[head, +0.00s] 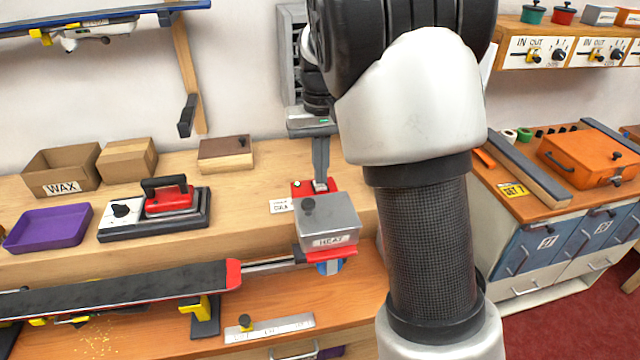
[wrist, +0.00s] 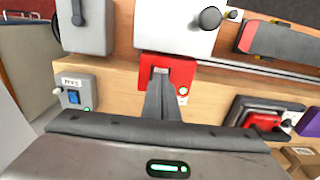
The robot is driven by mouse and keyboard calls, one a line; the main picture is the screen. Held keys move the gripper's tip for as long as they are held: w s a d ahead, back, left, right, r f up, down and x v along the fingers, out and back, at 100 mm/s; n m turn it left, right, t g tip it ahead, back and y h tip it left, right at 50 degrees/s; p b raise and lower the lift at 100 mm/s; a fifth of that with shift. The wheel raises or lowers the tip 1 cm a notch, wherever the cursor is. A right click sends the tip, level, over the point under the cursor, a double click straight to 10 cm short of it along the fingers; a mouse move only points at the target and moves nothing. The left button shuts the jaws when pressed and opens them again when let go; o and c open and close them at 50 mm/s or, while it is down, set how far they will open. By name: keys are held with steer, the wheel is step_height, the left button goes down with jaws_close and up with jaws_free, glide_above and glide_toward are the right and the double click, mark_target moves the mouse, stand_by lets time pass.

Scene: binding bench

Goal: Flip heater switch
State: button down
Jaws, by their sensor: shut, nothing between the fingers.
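A grey metal box labelled HEAT (head: 328,228) with a dark knob on top stands at the bench's front edge. A pale box with a dark knob, apparently the same one, shows at the top of the wrist view (wrist: 165,28). Just behind it is a small red plate (head: 299,188) with a small pale round spot; it also shows in the wrist view (wrist: 181,68). My gripper (head: 320,184) is shut and empty, pointing down at this plate. Its fingertips (wrist: 160,78) cover a small metallic piece there; contact cannot be told. No part is clearly marked as the heater switch.
A grey box with a blue switch (wrist: 74,97) and lit green lamp is left in the wrist view. A long dark bar (head: 110,288) lies in front. My arm hides the middle right.

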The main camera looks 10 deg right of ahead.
steer(key=shift+f+b, duration=0.35)
steer(key=shift+f, duration=0.3)
steer(key=shift+r, duration=0.1)
step_height(320, 180, up, 7)
steer(key=p, duration=0.6)
stand_by(0.3)
stand_by(0.4)
